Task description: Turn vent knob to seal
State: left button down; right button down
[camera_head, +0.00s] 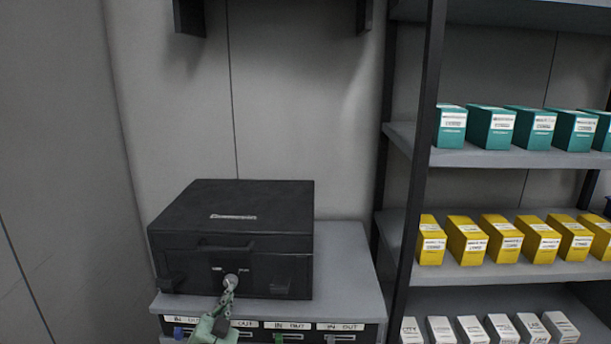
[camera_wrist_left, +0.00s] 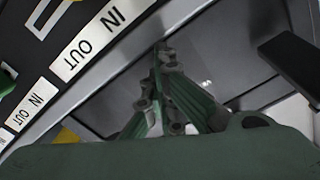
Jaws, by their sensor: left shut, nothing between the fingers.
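A black case (camera_head: 240,215) with a closed lid sits on a grey cabinet top. The vent knob (camera_head: 231,281) is a small light round knob on the middle of the case's front face, below the handle. My left gripper (camera_head: 229,288) is at the knob, its fingertips overlapping the knob's lower edge in the head view; I cannot tell if they touch it. In the left wrist view the left gripper (camera_wrist_left: 160,50) is shut with its fingertips together, pointing at a dark surface. The knob is hidden in that view. My right gripper is not in view.
The cabinet top (camera_head: 345,265) is clear right of the case. Labelled IN/OUT slots (camera_head: 290,325) run along the cabinet front, close under my left gripper. A shelf rack with teal boxes (camera_head: 490,127), yellow boxes (camera_head: 500,240) and white boxes (camera_head: 470,328) stands to the right.

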pick_arm(q)
jog(key=shift+w+r, duration=0.15)
jog(key=shift+r, duration=0.35)
dwell(0.3)
jog(key=shift+a+r, duration=0.15)
jog(key=shift+a, duration=0.1)
jog(key=shift+w+a+p, duration=0.1)
jog(key=shift+a+p, duration=0.05)
jog(key=shift+p, duration=0.15)
jog(key=shift+w+a+r, duration=0.1)
jog(key=shift+a, duration=0.05)
jog(key=shift+a+r+p, duration=0.15)
jog(key=shift+a+p, duration=0.2)
jog(key=shift+p, duration=0.15)
jog(key=shift+a, duration=0.1)
dwell(0.3)
